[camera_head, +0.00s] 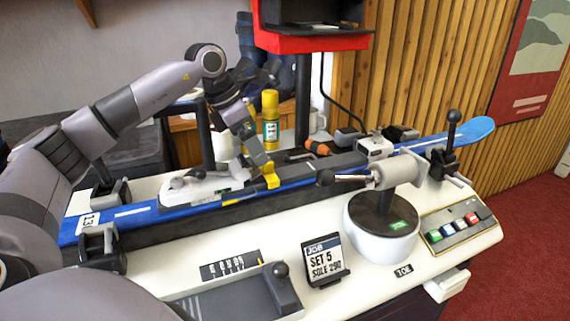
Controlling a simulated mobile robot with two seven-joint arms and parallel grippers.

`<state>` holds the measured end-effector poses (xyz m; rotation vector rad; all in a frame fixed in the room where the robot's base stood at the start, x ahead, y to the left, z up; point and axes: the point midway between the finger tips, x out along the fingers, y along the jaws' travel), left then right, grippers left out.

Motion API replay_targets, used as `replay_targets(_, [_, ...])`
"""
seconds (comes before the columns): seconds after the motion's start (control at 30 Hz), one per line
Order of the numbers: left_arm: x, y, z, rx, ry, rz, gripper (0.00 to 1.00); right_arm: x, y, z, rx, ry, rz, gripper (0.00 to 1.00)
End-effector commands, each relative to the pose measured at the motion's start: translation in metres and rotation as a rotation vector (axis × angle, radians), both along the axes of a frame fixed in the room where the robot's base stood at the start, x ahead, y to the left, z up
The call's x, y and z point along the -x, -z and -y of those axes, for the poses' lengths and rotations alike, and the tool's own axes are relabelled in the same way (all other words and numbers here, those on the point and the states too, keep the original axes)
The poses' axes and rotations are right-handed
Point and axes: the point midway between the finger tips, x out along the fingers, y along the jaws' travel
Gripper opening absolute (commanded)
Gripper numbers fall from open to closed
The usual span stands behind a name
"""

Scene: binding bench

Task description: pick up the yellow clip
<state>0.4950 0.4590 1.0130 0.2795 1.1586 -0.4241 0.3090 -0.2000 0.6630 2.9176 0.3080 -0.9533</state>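The yellow clip (270,181) is at the middle of the blue ski (140,212), close to the grey-and-white binding part. My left arm comes in from the left and reaches down over the bench. Its gripper (262,166) points down at the clip, with the fingertips at or just above its upper part. The fingers partly cover the clip, and the gap between them is too small to make out. I cannot tell if they touch it. My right gripper is not in view.
A yellow spray can (270,122) stands just behind my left gripper. A white post with a black lever (384,215) is to the right. A job card (324,262) stands at the front. An orange-handled tool (318,148) lies behind the ski. A red-and-black stand rises at the back.

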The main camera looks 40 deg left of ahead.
Motion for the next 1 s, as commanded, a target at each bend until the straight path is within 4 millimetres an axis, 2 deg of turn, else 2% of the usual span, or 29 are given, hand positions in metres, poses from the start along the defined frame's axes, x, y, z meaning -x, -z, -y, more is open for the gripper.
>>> replay_targets(0.33, [-0.011,0.025,0.008,0.0,0.0,-0.001,1.0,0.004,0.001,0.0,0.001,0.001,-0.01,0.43])
replay_targets(0.6, [-0.026,0.058,0.02,0.001,-0.001,-0.001,1.0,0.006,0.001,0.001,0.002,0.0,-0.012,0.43])
replay_targets(0.9, [-0.028,0.063,0.021,0.0,-0.001,0.0,1.0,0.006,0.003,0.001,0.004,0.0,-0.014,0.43])
replay_targets(0.93, [-0.028,0.063,0.021,0.0,-0.001,0.0,0.94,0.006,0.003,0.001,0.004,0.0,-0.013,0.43])
replay_targets(1.0, [-0.028,0.063,0.021,0.0,-0.001,0.0,0.71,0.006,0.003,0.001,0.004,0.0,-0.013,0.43])
